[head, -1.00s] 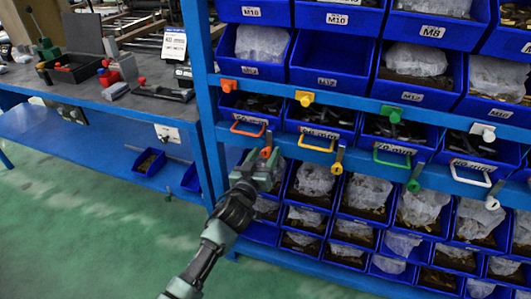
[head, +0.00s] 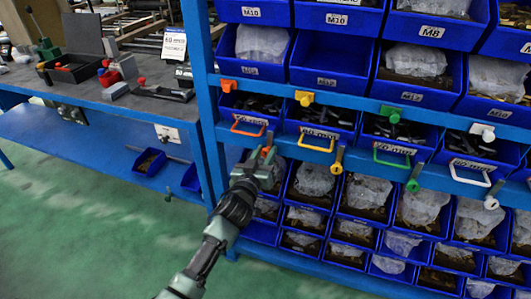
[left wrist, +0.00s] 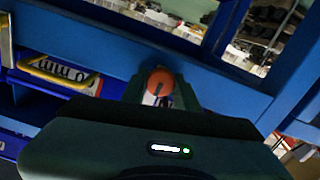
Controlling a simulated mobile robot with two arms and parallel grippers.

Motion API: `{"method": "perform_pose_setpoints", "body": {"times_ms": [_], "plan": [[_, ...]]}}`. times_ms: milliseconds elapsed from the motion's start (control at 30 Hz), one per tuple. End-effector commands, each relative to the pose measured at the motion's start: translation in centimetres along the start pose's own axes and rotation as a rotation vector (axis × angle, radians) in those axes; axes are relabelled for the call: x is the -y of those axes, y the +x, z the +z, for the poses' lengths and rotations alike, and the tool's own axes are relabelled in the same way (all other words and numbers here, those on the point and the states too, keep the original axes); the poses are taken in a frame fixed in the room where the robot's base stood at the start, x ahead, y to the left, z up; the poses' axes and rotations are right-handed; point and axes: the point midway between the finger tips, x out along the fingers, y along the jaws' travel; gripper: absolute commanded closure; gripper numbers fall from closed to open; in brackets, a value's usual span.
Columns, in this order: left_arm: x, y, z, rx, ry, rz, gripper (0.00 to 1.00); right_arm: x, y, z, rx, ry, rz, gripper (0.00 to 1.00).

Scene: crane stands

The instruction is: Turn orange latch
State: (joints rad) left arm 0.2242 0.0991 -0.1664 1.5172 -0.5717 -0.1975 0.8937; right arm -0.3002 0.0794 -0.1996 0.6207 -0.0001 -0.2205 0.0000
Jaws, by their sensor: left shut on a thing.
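The orange latch (head: 267,150) sits on the blue rack's lower rail, just right of and below an orange handle (head: 247,131). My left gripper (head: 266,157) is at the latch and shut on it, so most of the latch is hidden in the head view. In the left wrist view the latch's round orange end (left wrist: 160,82) shows between the fingers (left wrist: 163,92), with a dark slot line on it. My right gripper is not in view.
Yellow (head: 338,160), green (head: 413,178) and white (head: 491,199) latches sit farther right along the rail. Blue bins with bagged parts fill the rack. A workbench (head: 150,108) with tools stands left; the green floor in front is clear.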

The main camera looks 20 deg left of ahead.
Motion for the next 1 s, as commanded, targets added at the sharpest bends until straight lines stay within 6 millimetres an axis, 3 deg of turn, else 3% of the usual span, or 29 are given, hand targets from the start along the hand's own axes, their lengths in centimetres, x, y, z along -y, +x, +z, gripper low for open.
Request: {"method": "perform_pose_setpoints", "body": {"times_ms": [1000], "plan": [[-0.3, -0.03, 0.26, 0.002, 0.902, 0.001, 1.0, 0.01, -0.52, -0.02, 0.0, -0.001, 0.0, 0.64]]}}
